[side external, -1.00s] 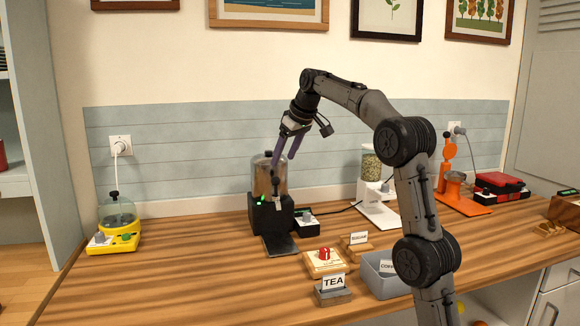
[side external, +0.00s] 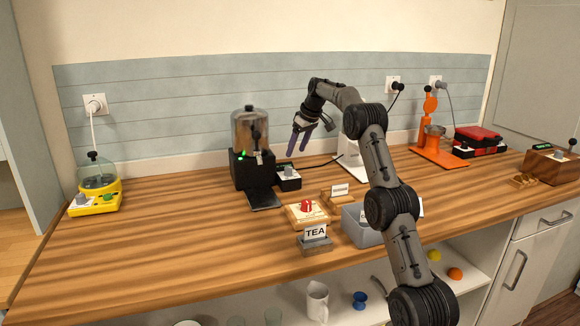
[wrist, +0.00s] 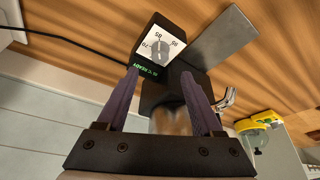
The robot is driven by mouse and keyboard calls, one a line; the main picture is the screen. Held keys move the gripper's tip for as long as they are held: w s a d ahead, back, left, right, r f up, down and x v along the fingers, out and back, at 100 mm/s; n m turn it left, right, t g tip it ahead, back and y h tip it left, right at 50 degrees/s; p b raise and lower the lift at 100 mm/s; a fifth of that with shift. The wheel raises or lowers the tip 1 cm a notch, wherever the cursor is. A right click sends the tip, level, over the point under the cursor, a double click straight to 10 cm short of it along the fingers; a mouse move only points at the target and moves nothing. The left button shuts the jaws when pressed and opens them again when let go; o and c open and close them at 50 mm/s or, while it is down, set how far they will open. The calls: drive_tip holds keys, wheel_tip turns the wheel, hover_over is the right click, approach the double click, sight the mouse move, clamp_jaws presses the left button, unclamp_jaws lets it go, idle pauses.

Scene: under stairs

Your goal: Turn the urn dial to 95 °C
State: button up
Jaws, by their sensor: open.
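The urn (side external: 250,140) has a clear tank on a black base with a green light. A small black box with the dial (side external: 288,172) stands at its right; the dial is a grey knob on a white plate. In the wrist view, the dial (wrist: 160,48) shows marks that look like 70, 85 and 95, and green text like READY. The knob's exact setting is too small to tell. My gripper (side external: 298,148) is open and empty, purple fingers down, above the dial box. In the wrist view, the gripper (wrist: 160,76) has the dial beyond its fingertips, apart from it.
A cable runs from the dial box to the right, behind it. A white machine (side external: 352,160) stands to the right. A wooden block with a red knob (side external: 306,208), a TEA sign (side external: 316,234) and a grey bin (side external: 362,226) are in front. The counter at left front is clear.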

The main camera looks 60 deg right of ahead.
sight(289, 168)
drive_tip(key=x, duration=0.8)
drive_tip(key=shift+w+f, duration=0.1)
drive_tip(key=shift+w, duration=0.05)
clamp_jaws()
